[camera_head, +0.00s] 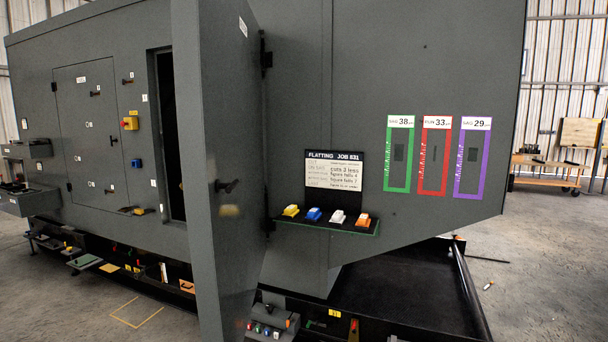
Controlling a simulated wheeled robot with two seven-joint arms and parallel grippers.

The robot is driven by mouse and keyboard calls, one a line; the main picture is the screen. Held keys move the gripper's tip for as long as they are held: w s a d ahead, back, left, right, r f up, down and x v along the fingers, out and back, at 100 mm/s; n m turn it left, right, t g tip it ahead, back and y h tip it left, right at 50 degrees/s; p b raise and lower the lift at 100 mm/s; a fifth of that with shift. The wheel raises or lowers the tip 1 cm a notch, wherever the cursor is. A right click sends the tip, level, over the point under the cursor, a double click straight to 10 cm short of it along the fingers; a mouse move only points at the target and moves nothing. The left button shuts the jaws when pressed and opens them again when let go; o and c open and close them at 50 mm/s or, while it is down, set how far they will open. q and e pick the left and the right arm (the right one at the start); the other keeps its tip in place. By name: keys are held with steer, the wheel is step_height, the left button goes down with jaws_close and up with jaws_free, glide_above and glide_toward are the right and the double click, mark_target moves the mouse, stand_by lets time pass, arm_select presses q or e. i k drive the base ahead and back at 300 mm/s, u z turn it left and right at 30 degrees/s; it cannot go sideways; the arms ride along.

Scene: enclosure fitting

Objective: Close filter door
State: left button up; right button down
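A tall dark grey door (213,120) stands swung open in the middle of the camera_head view, hinged on its right edge and jutting toward me. A small black handle (226,187) is on its face. To its left is a dark narrow opening (166,130) in the grey enclosure (300,70). A second, flat door panel (85,130) further left sits flush in the wall. I cannot read any label that says which one is the filter door. Neither of my grippers shows in this view.
A shelf (327,226) with several coloured blocks sits under a job board (333,170), right of the open door. Three coloured gauge frames (436,155) are further right. A button box (273,322) stands low in front. Trays (28,200) jut out at far left. Floor is open at right.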

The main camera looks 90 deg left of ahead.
mark_target(218, 56)
steer(key=u, duration=3.15)
steer(key=i, duration=1.65)
steer(key=u, duration=1.55)
steer(key=k, duration=1.95)
steer(key=z, duration=1.35)
